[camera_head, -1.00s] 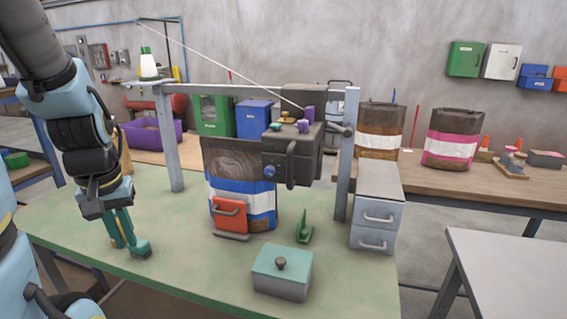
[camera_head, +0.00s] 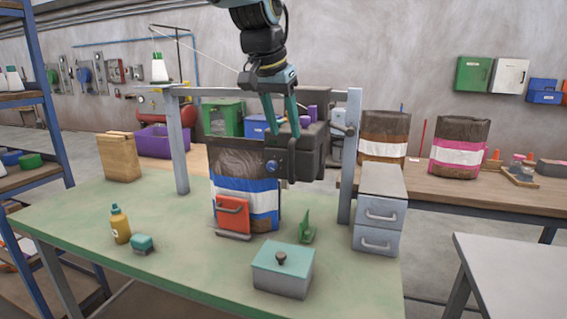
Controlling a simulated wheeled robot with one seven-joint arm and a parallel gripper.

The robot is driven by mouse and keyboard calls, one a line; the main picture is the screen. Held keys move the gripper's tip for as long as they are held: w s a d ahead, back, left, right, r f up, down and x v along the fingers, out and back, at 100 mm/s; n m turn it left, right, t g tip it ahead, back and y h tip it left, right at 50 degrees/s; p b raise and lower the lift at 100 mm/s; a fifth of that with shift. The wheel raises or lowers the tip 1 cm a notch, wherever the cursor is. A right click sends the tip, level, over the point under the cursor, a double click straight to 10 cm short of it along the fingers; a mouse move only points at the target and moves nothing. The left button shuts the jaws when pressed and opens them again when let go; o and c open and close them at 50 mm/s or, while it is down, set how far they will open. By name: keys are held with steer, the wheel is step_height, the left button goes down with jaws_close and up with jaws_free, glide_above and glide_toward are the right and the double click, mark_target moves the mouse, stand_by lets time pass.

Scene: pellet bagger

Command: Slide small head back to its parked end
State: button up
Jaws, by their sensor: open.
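The small head (camera_head: 310,155) is a dark grey box hanging on the gantry rail (camera_head: 230,92), near the rail's right end. A dark vertical handle (camera_head: 292,164) is on its front, with a blue knob (camera_head: 271,167) to the left. My gripper (camera_head: 283,137) reaches down from above with two teal fingers spread apart. It overlaps the head's upper left front in the picture, just above the handle. I cannot tell whether the fingers touch the head. They hide part of its top and of the rail.
A striped bag (camera_head: 262,190) stands below the head, with a red handled plate (camera_head: 233,214) in front. A teal-lidded box (camera_head: 283,275), a green clamp-like piece (camera_head: 307,228) and grey drawers (camera_head: 380,205) stand nearby. A yellow bottle (camera_head: 120,224) is at left. The gantry's left post (camera_head: 178,145) bounds the rail.

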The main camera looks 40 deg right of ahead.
mark_target(290, 154)
steer(key=p+x, duration=0.2)
steer(key=x, duration=0.7)
steer(key=shift+w+d+f, duration=0.1)
steer(key=shift+f, duration=0.25)
jaws_close()
stand_by(0.9)
